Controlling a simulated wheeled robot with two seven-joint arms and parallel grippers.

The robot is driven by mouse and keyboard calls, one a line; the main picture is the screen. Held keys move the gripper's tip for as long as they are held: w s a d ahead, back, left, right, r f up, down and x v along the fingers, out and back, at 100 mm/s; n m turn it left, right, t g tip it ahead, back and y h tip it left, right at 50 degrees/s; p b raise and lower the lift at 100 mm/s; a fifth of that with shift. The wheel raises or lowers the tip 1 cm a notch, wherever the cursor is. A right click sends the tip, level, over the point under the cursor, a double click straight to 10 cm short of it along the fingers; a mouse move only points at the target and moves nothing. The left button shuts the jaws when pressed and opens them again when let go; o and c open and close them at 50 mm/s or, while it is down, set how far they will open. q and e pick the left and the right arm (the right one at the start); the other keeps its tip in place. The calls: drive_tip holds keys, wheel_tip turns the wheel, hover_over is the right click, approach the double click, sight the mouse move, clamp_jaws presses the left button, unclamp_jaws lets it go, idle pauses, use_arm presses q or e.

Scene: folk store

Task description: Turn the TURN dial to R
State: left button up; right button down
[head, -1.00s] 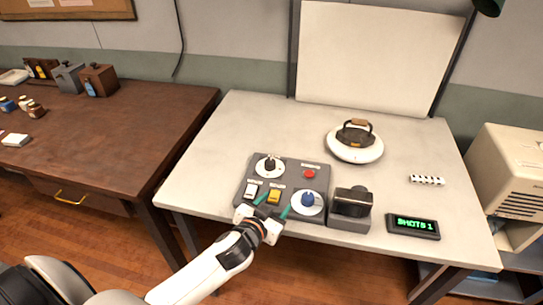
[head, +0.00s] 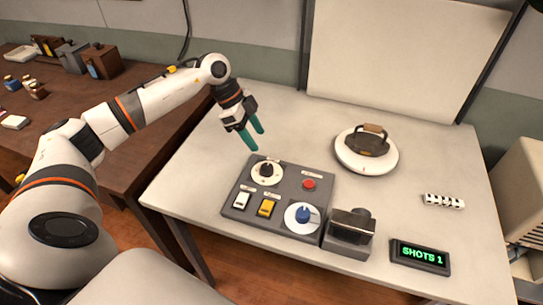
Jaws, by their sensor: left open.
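The grey control panel (head: 281,180) lies on the white table. It has a black-knobbed dial (head: 266,172) on a white disc at its back left and a blue-knobbed dial (head: 303,217) on a white disc at its front right. The labels are too small to read, so I cannot tell which dial is TURN or where it points. My left gripper (head: 254,140) is open and empty, with its green fingers pointing down above and behind the black-knobbed dial, apart from it. My right gripper is not in view.
The panel also has a red button (head: 310,184), a white switch (head: 242,200) and a yellow switch (head: 266,207). A black-topped device (head: 350,233) and a SHOTS 1 display (head: 420,256) stand to the right. A round white turntable (head: 366,157) is behind. A striped piece (head: 444,201) lies at right.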

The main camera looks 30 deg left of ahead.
sight(267, 166)
use_arm(q)
drive_tip(key=shift+n+y, duration=0.3)
drive_tip(key=shift+y, duration=0.1)
drive_tip(key=p+x, duration=0.1)
drive_tip(key=x, duration=0.2)
drive_tip(key=a+x, duration=0.1)
drive_tip(key=x, duration=0.2)
drive_tip(key=p+x, duration=0.1)
drive_tip(key=x, duration=0.2)
drive_tip(key=shift+s+a+f+p, duration=0.15)
drive_tip(key=shift+s+f+p, duration=0.2)
drive_tip(key=shift+f, duration=0.2)
drive_tip(key=shift+d+f, duration=0.25)
drive_tip(key=shift+f, duration=0.45)
drive_tip(key=shift+w, duration=0.1)
drive_tip(key=shift+c, duration=0.5)
drive_tip(key=c, duration=0.9)
